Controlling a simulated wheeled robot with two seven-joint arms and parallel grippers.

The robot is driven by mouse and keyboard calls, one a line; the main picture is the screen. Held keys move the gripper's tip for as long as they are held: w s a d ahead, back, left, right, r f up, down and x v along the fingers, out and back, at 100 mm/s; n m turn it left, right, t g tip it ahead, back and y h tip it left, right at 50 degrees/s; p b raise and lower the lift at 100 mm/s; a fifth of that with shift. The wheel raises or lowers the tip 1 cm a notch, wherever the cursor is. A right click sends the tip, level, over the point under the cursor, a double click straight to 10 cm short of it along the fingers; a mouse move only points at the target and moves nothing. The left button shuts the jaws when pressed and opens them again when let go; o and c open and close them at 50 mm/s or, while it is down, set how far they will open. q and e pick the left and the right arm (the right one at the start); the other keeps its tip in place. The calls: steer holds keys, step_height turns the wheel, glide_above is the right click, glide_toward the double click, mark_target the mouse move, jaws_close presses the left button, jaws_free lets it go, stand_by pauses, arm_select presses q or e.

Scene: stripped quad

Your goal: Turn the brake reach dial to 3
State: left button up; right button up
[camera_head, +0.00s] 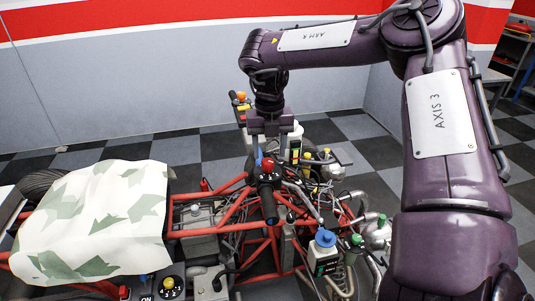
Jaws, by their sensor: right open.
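A red knob (268,165) sits on a black handlebar control with small white marks, near the middle of the view. A yellow-topped dial (172,284) on a black plate with white marks shows at the lower left. I cannot tell for certain which is the brake reach dial, and no setting is legible. My right gripper (268,143) points down just above and behind the red knob. It is open, with nothing seen between its fingers; I cannot tell whether it touches the knob. My left gripper is out of view.
The stripped quad's red tube frame (225,205) and cables surround the handlebar. A camouflage cover (95,220) lies over its left part. A blue-capped reservoir (325,250) and green caps stand at the right, near my arm.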

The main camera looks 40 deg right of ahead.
mark_target(267, 160)
steer(key=shift+w+a+f, duration=0.1)
steer(key=shift+w+f, duration=0.1)
steer(key=shift+f, duration=1.3)
steer(key=c, duration=1)
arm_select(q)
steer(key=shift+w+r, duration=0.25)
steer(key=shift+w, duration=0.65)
